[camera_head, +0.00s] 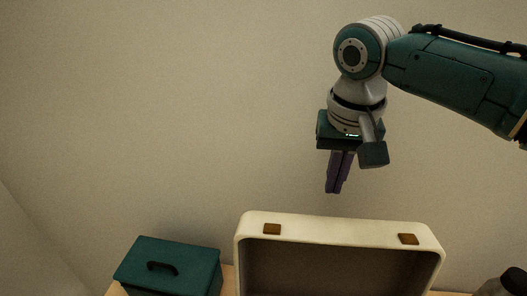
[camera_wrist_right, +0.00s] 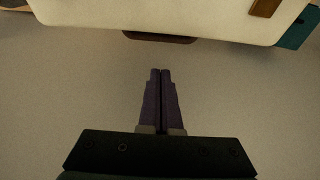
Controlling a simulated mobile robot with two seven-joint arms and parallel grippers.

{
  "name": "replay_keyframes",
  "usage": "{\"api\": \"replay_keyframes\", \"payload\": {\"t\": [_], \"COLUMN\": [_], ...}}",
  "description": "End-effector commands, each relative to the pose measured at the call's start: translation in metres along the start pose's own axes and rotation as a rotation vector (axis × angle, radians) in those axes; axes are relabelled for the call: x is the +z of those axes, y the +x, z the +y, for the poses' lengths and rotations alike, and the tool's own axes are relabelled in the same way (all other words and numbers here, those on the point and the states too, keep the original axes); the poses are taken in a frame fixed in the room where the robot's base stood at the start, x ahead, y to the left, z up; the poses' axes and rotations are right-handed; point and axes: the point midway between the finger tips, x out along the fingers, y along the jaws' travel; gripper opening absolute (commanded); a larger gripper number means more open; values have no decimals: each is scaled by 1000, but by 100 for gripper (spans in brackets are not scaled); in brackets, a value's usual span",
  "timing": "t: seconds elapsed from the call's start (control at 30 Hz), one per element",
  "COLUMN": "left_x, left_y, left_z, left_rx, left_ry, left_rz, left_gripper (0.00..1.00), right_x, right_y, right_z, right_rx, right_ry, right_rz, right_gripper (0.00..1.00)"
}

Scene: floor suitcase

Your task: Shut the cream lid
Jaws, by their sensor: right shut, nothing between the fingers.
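The cream lid (camera_head: 340,222) stands raised in the lower middle of the head view, with its dark inner side facing me and two brown latches on its rim. The lower part of the suitcase is out of the frame. My right gripper (camera_head: 335,190) is shut and empty, pointing down, a little above the lid's top edge in the picture. In the right wrist view, the shut purple fingers (camera_wrist_right: 160,72) show in the middle, apart from the cream lid (camera_wrist_right: 180,18) at the top. My left gripper is not in view.
A teal box with a dark handle (camera_head: 170,262) stands left of the lid. A dark rounded object (camera_head: 503,283) is at the lower right edge. A plain beige wall (camera_head: 150,120) fills the background. The space left of my right arm is clear.

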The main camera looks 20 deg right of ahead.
Motion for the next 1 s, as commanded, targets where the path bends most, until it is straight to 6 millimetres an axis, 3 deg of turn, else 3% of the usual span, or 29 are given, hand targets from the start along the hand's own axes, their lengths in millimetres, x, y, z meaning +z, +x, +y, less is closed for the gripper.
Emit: {"api": "replay_keyframes", "payload": {"t": [0.2,0.3,0.5,1.0], "left_x": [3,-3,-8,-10], "left_y": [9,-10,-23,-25], "left_z": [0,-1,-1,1], "left_rx": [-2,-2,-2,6], "left_ry": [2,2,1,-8], "left_rz": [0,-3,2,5], "left_gripper": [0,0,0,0], "right_x": [1,13,32,38], "right_y": [38,25,21,21], "right_z": [0,0,0,0], "right_rx": [2,0,1,0], "right_ry": [-1,-5,-4,-3], "right_rz": [-1,0,1,4], "right_gripper": [0,0,0,0]}}
